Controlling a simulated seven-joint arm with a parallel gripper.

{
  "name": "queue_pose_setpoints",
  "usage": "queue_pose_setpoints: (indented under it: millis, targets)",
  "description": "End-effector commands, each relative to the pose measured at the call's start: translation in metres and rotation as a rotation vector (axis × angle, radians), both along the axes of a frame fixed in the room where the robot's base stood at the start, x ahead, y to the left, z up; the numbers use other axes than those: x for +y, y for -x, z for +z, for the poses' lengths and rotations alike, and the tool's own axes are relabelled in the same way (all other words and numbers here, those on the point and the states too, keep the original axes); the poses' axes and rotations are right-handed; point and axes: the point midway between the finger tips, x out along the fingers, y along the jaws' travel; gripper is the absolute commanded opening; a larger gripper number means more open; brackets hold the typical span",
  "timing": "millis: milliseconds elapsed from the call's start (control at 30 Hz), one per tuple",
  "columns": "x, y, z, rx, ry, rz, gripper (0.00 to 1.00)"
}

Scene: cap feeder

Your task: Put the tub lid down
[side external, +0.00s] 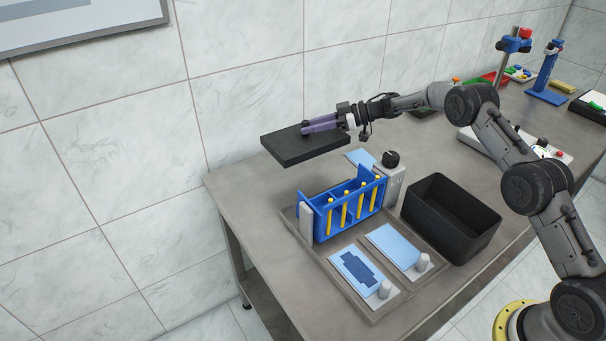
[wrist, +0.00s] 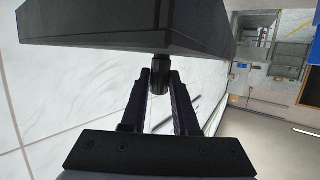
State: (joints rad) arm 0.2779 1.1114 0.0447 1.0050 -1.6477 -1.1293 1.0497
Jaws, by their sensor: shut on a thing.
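The tub lid (side external: 292,155) is a flat black rectangular slab with a small knob on it. It looks roughly level and appears to be held above the back left of the table. My gripper (side external: 307,129) reaches to it from the right with long purple fingers, shut on the knob. In the wrist view the lid (wrist: 120,25) fills the top, and the dark knob (wrist: 158,85) sits between the fingertips (wrist: 160,76). The black tub (side external: 434,222) stands open on the table to the right, apart from the lid.
A blue rack (side external: 322,224) with several yellow sticks stands in a grey tray (side external: 340,277) in front of the lid. Light blue pads (side external: 398,245) lie beside it. A grey box with a black knob (side external: 391,160) stands behind. Bare table (side external: 240,190) shows at left.

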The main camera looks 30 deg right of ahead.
Motion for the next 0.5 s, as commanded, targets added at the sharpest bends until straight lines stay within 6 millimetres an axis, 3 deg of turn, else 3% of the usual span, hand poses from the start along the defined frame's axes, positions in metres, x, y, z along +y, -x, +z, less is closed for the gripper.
queue_pose_setpoints:
  millis: [133, 333, 500]
  targets:
    - [0.011, 0.001, -0.015, 0.002, 0.000, 0.015, 0.00]
    - [0.011, 0.001, -0.050, 0.003, -0.002, 0.014, 0.00]
    - [0.011, 0.000, -0.066, -0.001, 0.000, 0.014, 0.00]
